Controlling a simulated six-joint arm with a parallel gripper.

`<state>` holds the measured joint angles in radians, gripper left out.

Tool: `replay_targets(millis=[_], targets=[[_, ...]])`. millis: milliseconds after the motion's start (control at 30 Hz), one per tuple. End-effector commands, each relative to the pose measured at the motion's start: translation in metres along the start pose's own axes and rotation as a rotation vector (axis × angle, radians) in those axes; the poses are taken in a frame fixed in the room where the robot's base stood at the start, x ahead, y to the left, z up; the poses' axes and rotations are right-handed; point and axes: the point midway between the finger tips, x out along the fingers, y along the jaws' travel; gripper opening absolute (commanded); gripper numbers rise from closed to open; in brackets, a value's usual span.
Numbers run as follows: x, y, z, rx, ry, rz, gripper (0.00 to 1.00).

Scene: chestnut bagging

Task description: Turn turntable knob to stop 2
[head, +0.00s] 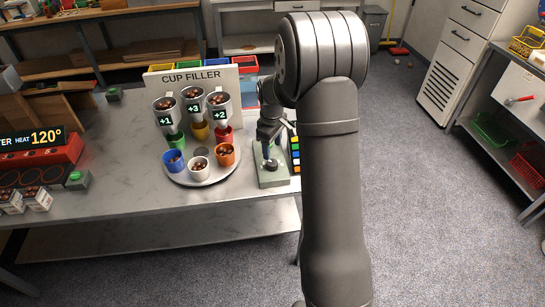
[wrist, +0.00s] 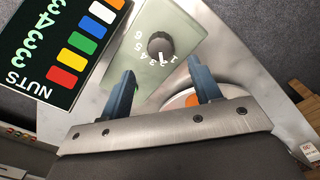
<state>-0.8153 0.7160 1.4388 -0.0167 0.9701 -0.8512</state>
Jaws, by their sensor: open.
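The turntable knob (wrist: 160,45) is a dark round dial with a white pointer line on a grey-green control box (wrist: 178,22). Numbers run around it in the wrist view; the pointer appears to face the low-number end, but the exact stop is hard to read. In the head view the box (head: 272,180) stands at the table's right end. My gripper (wrist: 161,68) is open and empty, with its two blue-grey fingers apart and the knob in view past their tips, not gripped. In the head view my gripper (head: 268,158) hangs over the box. The turntable (head: 203,177) carries blue, white and orange cups.
A cup filler (head: 192,78) with several hoppers stands behind the turntable. A dark panel (wrist: 62,45) with coloured squares and "NUTS" lies beside the box. A red heater (head: 40,160) is at the left.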

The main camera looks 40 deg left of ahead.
Motion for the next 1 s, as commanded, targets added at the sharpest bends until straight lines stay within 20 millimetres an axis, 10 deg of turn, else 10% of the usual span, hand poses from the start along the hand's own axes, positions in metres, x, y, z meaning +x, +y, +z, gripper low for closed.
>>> replay_targets(millis=[400,1000], targets=[[-0.088,0.000,0.000,0.000,0.001,0.001,0.58],[-0.099,0.000,0.000,0.000,-0.001,-0.001,0.58]])
